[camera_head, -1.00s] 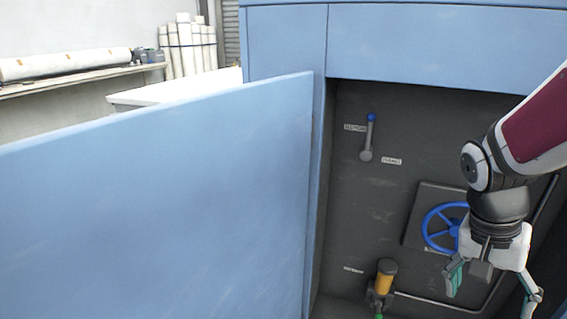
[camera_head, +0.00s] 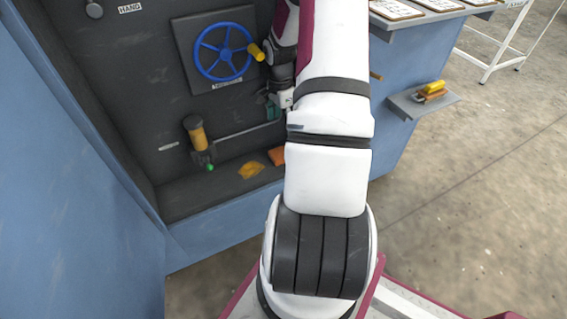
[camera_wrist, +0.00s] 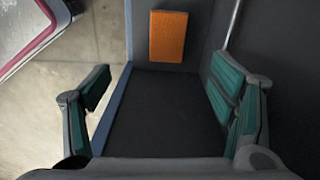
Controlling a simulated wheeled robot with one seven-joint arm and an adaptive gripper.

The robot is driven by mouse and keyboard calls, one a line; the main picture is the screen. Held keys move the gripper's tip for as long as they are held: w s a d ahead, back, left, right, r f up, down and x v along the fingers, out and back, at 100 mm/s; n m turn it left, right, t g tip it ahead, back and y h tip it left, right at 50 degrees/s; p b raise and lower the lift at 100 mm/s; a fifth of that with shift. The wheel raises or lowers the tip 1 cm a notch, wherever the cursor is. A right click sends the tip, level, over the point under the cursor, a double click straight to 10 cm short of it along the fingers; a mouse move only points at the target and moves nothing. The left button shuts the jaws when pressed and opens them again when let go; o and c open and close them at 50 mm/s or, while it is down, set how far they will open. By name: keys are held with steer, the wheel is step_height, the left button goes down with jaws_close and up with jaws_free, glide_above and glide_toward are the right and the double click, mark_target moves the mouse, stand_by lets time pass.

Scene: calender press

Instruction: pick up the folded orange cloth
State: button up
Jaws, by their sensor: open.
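The folded orange cloth (camera_wrist: 168,37) lies flat on the dark cabinet floor, near its front edge, in the upper middle of the wrist view. In the head view the cloth (camera_head: 277,156) shows just left of my arm, partly hidden by it. My gripper (camera_wrist: 160,100) is open and empty, its green-padded fingers wide apart, and the cloth appears beyond the fingertips. In the head view my gripper (camera_head: 276,107) is mostly hidden behind my arm, above the cabinet floor and apart from the cloth.
A crumpled yellow-orange piece (camera_head: 251,170) lies left of the cloth. On the cabinet back are a blue handwheel (camera_head: 223,52), a yellow cylinder fitting (camera_head: 196,134) and a thin pipe (camera_head: 240,132). A blue front lip (camera_wrist: 127,75) edges the cabinet floor. A side shelf (camera_head: 422,103) stands right.

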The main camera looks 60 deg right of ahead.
steer(key=w+f, duration=0.1)
steer(key=b, duration=0.3)
glide_above(276, 155)
steer(key=d, duration=0.2)
steer(key=shift+m, duration=0.3)
steer(key=f, duration=0.8)
steer(key=shift+s+a+f, duration=0.25)
steer(key=shift+s+f, duration=0.05)
steer(key=shift+s+d+f+b, duration=0.1)
steer(key=shift+f+b, duration=0.75)
steer(key=shift+f, duration=0.5)
steer(key=shift+d+f+b, duration=0.1)
steer(key=shift+f+b, duration=0.7)
steer(key=shift+f, duration=0.55)
steer(key=c, duration=1.2)
